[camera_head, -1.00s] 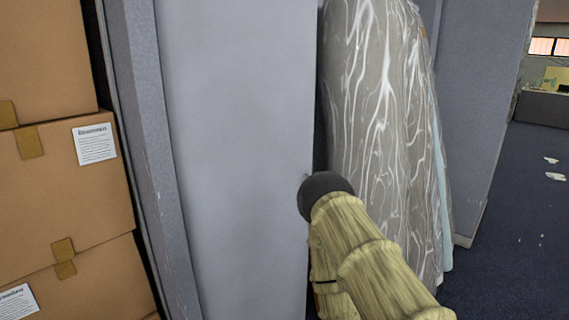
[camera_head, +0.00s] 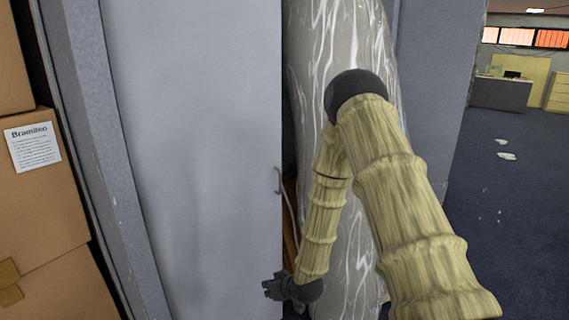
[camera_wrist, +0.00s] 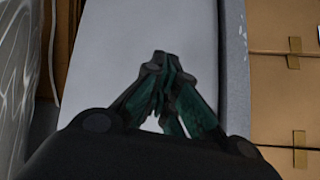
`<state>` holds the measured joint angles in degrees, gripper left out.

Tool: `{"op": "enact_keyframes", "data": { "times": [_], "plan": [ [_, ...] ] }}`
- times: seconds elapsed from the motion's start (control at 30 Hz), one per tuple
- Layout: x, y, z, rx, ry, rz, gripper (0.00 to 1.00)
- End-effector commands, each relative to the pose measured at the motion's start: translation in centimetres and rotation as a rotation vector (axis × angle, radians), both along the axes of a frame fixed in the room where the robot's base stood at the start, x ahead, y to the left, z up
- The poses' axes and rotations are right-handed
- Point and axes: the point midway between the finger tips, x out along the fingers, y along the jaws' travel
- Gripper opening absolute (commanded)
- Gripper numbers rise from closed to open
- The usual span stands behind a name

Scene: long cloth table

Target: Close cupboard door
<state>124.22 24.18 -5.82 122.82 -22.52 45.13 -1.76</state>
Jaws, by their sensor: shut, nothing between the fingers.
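The cupboard door (camera_head: 195,150) is a tall, flat grey panel with a thin handle (camera_head: 277,181) near its right edge. A dark gap shows beside that edge, so the door looks partly open. My gripper (camera_head: 270,289) is at the lower right edge of the door in the head view, below the handle. In the wrist view my gripper (camera_wrist: 166,62) has its fingertips together in front of the pale door panel (camera_wrist: 150,30). It holds nothing. I cannot tell whether the fingers touch the door.
Cardboard boxes (camera_head: 45,200) are stacked at the left, beside the grey frame (camera_head: 95,130). A plastic-wrapped tall object (camera_head: 305,60) stands right of the door, behind my arm. Blue carpet (camera_head: 500,240) at the right is mostly clear, with small white scraps (camera_head: 507,156).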

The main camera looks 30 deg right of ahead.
Motion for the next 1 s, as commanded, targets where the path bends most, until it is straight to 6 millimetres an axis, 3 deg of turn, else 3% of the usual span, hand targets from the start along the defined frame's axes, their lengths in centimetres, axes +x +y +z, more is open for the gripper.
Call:
{"op": "enact_keyframes", "data": {
  "times": [0.03, 0.2, 0.4, 0.53, 0.73, 1.0],
  "plan": [
    [2.4, -2.0, 2.3, -0.001, -0.071, -0.009, 0.0],
    [8.7, -8.4, 10.6, -0.019, -0.292, -0.017, 0.0],
    [12.7, -16.2, 20.2, -0.057, -0.529, -0.033, 0.0],
    [13.7, -20.4, 25.1, -0.083, -0.645, -0.042, 0.0],
    [13.9, -23.8, 28.9, -0.107, -0.735, -0.05, 0.0],
    [15.1, -24.4, 29.5, -0.113, -0.75, -0.051, 0.0]
  ]
}}
